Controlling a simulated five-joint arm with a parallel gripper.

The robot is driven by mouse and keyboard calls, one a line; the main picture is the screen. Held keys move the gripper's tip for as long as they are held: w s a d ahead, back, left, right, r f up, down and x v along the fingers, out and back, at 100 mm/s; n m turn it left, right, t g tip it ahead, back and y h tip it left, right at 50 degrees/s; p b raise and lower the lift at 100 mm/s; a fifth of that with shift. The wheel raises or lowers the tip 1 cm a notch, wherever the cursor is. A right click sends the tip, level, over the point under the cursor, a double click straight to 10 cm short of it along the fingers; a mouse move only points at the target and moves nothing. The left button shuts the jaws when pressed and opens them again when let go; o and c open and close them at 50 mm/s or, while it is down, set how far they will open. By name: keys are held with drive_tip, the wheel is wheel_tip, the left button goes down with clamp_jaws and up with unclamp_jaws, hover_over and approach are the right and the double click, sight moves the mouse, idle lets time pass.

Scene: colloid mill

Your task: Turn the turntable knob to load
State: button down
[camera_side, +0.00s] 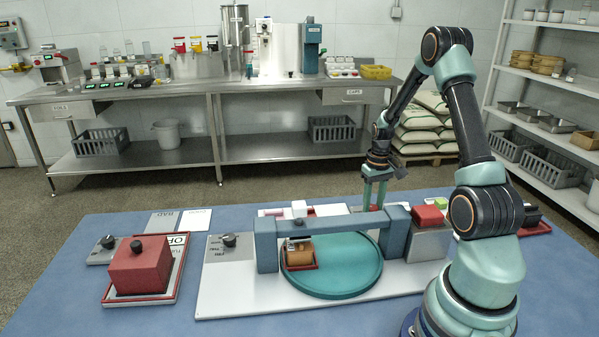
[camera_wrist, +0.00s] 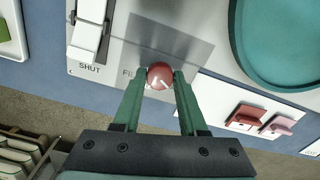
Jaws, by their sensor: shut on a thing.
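My gripper (camera_side: 374,198) points down behind the blue-grey bridge over the turntable. In the wrist view its fingers (camera_wrist: 160,82) are shut on a round red knob (camera_wrist: 160,73) with a white mark. The knob is on a pale grey panel, beside lettering starting "FIL", the rest hidden. The teal turntable (camera_side: 340,272) is round and lies on a white base plate; its edge also shows in the wrist view (camera_wrist: 285,45). A dark knob (camera_side: 229,240) sits on a grey panel left of the turntable, its lettering too small to read.
The bridge (camera_side: 345,223) spans the turntable, with an orange-brown block (camera_side: 299,254) in a red tray below it. A white slider (camera_wrist: 90,28) marked "SHUT" stands left of the held knob. A red box (camera_side: 140,270) is at the left; red and pink pieces (camera_wrist: 246,116) lie right of the knob.

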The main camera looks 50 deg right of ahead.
sight(373, 207)
drive_tip(key=shift+m, duration=0.3)
drive_tip(key=m, duration=0.5)
drive_tip(key=shift+m, duration=0.4)
drive_tip(key=m, duration=0.5)
drive_tip(key=shift+c, duration=2.2)
unclamp_jaws()
wheel_tip(373, 207, up, 12)
